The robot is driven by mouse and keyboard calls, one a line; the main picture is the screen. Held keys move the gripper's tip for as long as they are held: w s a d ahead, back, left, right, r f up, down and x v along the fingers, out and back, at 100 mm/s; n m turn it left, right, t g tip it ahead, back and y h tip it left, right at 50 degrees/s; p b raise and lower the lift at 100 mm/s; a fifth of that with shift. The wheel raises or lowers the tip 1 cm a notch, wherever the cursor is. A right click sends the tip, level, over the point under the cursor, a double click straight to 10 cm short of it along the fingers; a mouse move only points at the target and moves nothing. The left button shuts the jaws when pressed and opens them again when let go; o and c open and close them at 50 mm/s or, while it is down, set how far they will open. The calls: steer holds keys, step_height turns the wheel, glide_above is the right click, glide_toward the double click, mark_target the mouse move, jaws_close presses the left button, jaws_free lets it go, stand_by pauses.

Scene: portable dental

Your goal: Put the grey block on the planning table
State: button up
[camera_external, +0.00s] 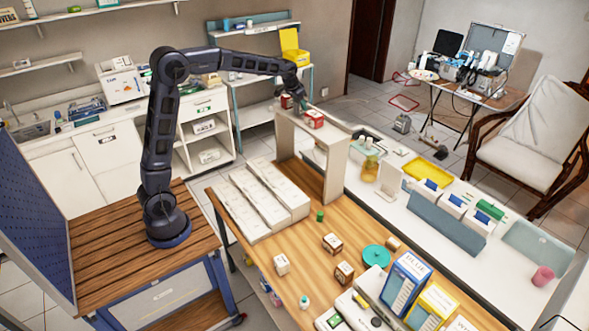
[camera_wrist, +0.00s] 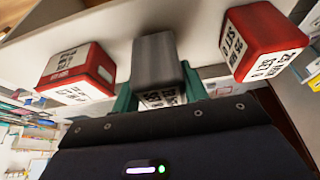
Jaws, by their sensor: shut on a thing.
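The grey block (camera_wrist: 154,60) is held between the green fingers of my gripper (camera_wrist: 158,92) in the wrist view, with dark lettering on a white face. In the external view my gripper (camera_external: 302,103) is at the top of the white raised shelf (camera_external: 328,143); the grey block cannot be made out there. Red-and-white lettered blocks stand on either side of it, one at left (camera_wrist: 77,72) and one at right (camera_wrist: 262,42). I cannot tell whether the grey block still touches the shelf. A wooden-topped table (camera_external: 300,250) stands below the shelf; no label marks it as the planning table.
Lettered blocks (camera_external: 332,243), a green disc (camera_external: 376,256) and a small green item (camera_external: 320,216) are on the wooden top. White stepped racks (camera_external: 262,196) fill its back left. Blue and yellow boxes (camera_external: 405,284) stand front right. Bare wood lies left of the lettered blocks.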

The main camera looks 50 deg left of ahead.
steer(key=shift+f, duration=0.55)
steer(key=shift+f, duration=0.1)
steer(key=o, duration=1)
